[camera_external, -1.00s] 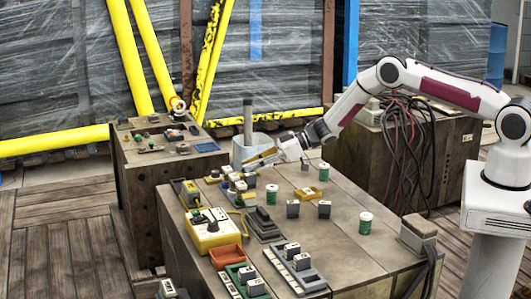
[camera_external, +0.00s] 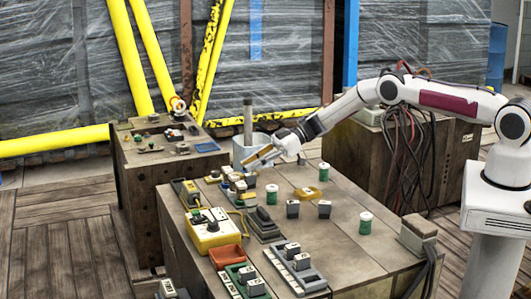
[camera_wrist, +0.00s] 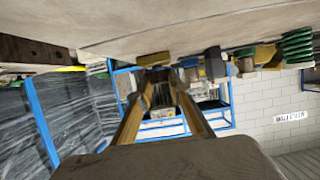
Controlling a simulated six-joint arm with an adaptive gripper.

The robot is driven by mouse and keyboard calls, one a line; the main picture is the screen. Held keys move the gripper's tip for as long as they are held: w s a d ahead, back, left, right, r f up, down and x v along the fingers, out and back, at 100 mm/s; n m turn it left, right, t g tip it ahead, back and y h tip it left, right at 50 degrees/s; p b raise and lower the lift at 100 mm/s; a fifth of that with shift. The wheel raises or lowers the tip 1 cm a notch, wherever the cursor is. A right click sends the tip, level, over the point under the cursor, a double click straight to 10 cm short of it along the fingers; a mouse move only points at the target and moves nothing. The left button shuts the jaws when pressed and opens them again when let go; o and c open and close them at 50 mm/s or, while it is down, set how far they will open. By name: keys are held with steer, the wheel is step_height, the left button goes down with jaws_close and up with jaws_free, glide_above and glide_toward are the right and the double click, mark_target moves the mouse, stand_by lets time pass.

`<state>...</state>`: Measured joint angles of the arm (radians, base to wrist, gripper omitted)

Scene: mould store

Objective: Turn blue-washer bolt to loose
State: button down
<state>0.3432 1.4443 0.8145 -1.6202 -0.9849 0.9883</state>
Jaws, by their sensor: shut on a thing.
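My gripper (camera_external: 252,161) reaches in from the right, nearly level, over the far left part of the bench. Its two tan fingers also show in the wrist view (camera_wrist: 160,85), closing toward each other on a small dark thing at their tips. I cannot tell whether this is the bolt. Below the fingers stands a cluster of small parts (camera_external: 240,184) in yellow, white, grey and blue. The blue-washer bolt cannot be told apart there; the fingers and neighbouring parts crowd it.
A yellow control box (camera_external: 211,236), an orange tray (camera_external: 225,257) and grey racks (camera_external: 296,272) stand at the front left. Green-and-white cans (camera_external: 272,194) and dark blocks (camera_external: 293,209) stand mid-bench. The bench's right side (camera_external: 345,240) has free room.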

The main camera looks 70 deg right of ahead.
steer(key=shift+a, duration=0.1)
stand_by(0.5)
steer(key=c, duration=1.8)
jaws_free()
steer(key=shift+c, duration=0.2)
steer(key=shift+v, duration=6.05)
steer(key=shift+w, duration=0.1)
